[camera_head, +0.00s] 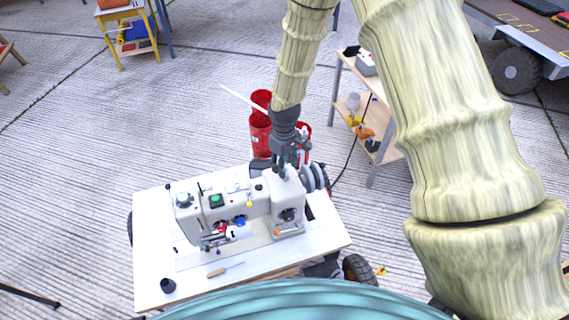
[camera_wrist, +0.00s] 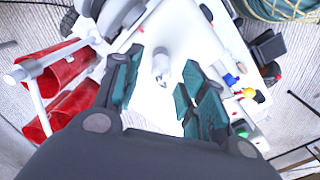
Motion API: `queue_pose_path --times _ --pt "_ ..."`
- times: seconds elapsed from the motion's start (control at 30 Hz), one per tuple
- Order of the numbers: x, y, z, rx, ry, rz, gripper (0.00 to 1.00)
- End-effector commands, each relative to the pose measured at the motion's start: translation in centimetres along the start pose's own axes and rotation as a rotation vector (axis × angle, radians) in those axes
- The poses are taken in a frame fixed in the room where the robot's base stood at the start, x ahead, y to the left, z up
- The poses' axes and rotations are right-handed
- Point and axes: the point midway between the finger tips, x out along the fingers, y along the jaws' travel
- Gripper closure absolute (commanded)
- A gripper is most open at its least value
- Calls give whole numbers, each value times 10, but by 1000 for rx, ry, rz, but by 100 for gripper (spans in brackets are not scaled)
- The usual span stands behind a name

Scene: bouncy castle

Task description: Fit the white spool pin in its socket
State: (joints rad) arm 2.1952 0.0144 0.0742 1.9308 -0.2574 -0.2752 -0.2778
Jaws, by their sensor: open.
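A grey-white sewing machine (camera_head: 262,207) stands on a white table (camera_head: 155,240). My gripper (camera_head: 283,166) is over the right end of the machine's top. In the wrist view my gripper (camera_wrist: 158,88) is open, with one dark green finger on each side. A short pale piece (camera_wrist: 160,64), which looks like the white spool pin, shows between the fingers with space on both sides. I cannot tell whether it stands in a socket. In the head view my gripper hides most of that spot.
A handwheel (camera_head: 314,177) sticks out at the machine's right end. Red cylinders (camera_head: 260,125) on a white frame stand just behind the table; they also show in the wrist view (camera_wrist: 60,70). A screwdriver (camera_head: 224,270) and a black cup (camera_head: 168,286) lie at the table's front. A wooden shelf (camera_head: 352,90) stands behind right.

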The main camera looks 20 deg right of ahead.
Motion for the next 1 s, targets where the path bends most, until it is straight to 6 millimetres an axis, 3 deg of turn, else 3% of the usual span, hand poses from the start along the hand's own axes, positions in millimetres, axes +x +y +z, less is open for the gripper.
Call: queue_pose_path --times 0.23,0.7,1.0 --pt "-17 0 0 0 1 0 59" --pt "-91 1 0 0 2 1 59" --pt "-117 1 0 0 1 0 59"
